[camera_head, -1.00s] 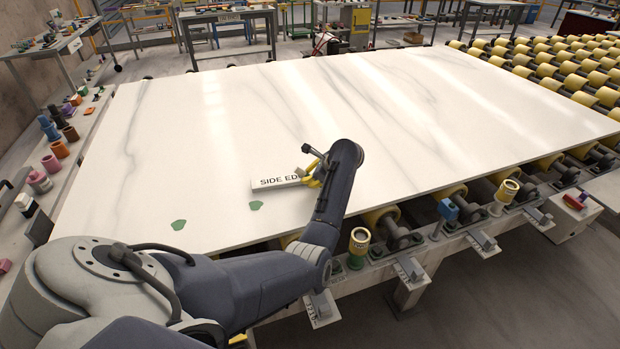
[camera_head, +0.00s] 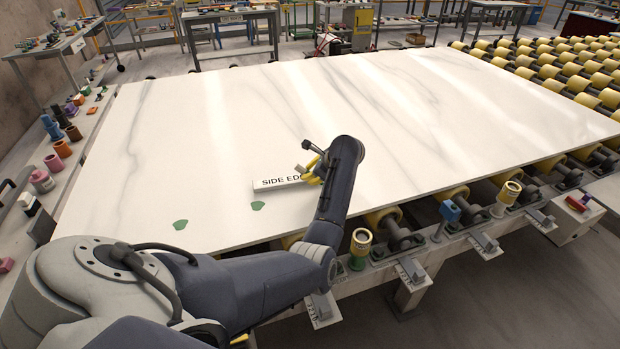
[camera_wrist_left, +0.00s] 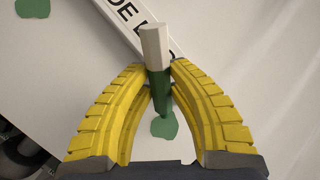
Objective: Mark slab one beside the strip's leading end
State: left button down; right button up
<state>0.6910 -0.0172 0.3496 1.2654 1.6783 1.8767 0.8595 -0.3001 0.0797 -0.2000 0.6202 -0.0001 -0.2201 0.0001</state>
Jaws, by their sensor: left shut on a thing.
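The slab (camera_head: 200,150) is a large white, grey-veined sheet lying flat. A white strip lettered "SIDE ED…" (camera_head: 268,189) lies on it; its right end is behind my left gripper (camera_head: 312,172). The strip also shows in the left wrist view (camera_wrist_left: 125,18), running to the yellow fingers (camera_wrist_left: 160,95). The left gripper is shut on a green marker with a pale end (camera_wrist_left: 157,65). A green patch (camera_wrist_left: 163,125) on the slab is at the marker's lower end; contact is unclear. Two green patches, left (camera_head: 180,224) and right (camera_head: 257,205), lie near the slab's front edge. My right gripper is out of view.
Yellow rollers (camera_head: 590,85) carry on beyond the slab at the right. Stops and cups (camera_head: 360,243) line the front rail. A ledge (camera_head: 60,185) with coloured cups runs along the left. The slab's middle and far parts are clear.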

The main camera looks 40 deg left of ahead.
pick_arm(q)
jog(key=shift+r, duration=2.75)
jog(key=shift+s+d+f, duration=0.1)
jog(key=shift+d+f, duration=0.15)
jog(key=w+d+r+m+t+h, duration=0.35)
jog(key=d+r+m+t, duration=0.4)
jog(key=d+r, duration=1)
jog(key=s+d+r+m+h, duration=0.4)
jog(key=s+d+r+m, duration=0.2)
jog(key=d+m, duration=0.3)
jog(key=shift+s+d, duration=0.85)
jog(key=shift+d, duration=0.3)
